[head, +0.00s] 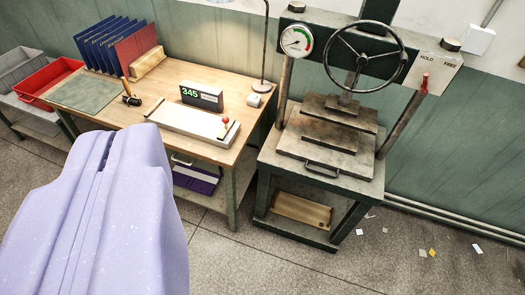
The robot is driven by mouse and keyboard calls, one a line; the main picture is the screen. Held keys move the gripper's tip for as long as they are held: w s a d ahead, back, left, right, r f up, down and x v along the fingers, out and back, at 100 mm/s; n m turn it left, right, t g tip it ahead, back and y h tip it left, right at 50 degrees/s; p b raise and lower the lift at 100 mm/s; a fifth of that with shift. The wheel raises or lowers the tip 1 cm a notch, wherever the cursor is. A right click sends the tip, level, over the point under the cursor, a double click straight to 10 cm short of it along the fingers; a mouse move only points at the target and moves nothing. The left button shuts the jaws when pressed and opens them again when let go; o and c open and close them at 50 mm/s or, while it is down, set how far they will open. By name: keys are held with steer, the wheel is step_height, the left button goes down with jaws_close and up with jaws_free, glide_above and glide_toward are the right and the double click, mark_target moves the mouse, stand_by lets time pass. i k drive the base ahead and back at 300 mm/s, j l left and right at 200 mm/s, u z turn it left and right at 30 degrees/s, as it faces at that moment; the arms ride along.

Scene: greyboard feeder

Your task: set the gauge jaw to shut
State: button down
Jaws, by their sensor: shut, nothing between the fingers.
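A gauge with a dark display box (202,96) reading 345 stands on the wooden table. In front of it lies a long pale bed (180,124), with a small red-knobbed lever (225,122) upright near its right end. I take this lever to belong to the gauge jaw; whether the jaw is open or shut is too small to tell. My gripper (112,135), pale lavender, fills the lower left. It is shut and empty, with a dark seam down its middle. It appears in front of the table's near edge, apart from the gauge, and hides part of the floor and table.
A press with a black handwheel (364,55), a dial (296,40) and a red-handled HOLD/FREE lever (424,84) stands right of the table. Blue and red folders (115,45), a green mat (88,90), a stamp (131,95) and a lamp stand (264,45) occupy the table.

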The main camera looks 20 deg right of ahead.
mark_target(226, 124)
steer(key=k+z, duration=0.2)
steer(key=k, duration=0.25)
steer(key=i+j, duration=0.1)
steer(key=i, duration=0.35)
steer(key=i+j+z, duration=0.15)
steer(key=i, duration=0.35)
steer(key=i+j, duration=0.1)
steer(key=i, duration=0.35)
steer(key=i+j+z, duration=0.1)
steer(key=i, duration=0.4)
steer(key=i+j+z, duration=0.1)
steer(key=i+j, duration=0.15)
steer(key=i, duration=0.2)
steer(key=i+j, duration=0.2)
steer(key=i, duration=0.25)
